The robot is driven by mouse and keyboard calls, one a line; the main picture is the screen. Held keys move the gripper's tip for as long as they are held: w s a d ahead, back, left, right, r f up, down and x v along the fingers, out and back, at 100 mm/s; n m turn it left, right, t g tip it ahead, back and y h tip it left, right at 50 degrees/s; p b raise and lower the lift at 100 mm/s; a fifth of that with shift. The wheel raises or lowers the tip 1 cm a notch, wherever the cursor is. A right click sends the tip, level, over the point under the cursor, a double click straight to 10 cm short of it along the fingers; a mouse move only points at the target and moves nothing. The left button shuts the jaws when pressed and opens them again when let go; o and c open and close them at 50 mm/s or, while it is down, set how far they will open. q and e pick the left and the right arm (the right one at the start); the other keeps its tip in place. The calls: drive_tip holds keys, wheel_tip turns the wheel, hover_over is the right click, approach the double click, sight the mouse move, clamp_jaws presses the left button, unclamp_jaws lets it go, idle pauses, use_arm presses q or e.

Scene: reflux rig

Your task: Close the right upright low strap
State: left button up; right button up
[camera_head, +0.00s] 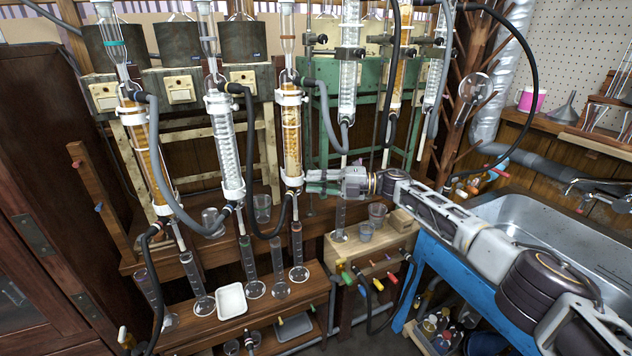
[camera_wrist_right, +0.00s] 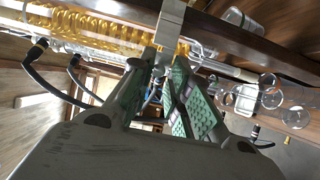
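The right upright is an amber-filled glass column (camera_head: 291,140) in the head view, held by white straps. Its low strap (camera_head: 291,181) is a white band near the column's lower end; whether its ends meet cannot be told. My right gripper (camera_head: 310,182) comes in from the right, with its fingertips beside this strap. In the right wrist view the green-padded fingers (camera_wrist_right: 166,58) are a little apart. A pale strap piece (camera_wrist_right: 172,20) lies at their tips, in front of the amber column (camera_wrist_right: 100,38); contact is unclear. My left gripper is not in view.
A clear coiled condenser (camera_head: 226,150) and another amber column (camera_head: 148,150) stand to the left. Black hoses (camera_head: 252,190) loop close to the columns. Glass cylinders and a white tray (camera_head: 232,300) stand on the wooden bench below. A steel sink (camera_head: 550,220) lies to the right.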

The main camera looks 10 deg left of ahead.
drive_tip(key=w+d, duration=0.1)
drive_tip(key=d, duration=1.1)
idle(0.5)
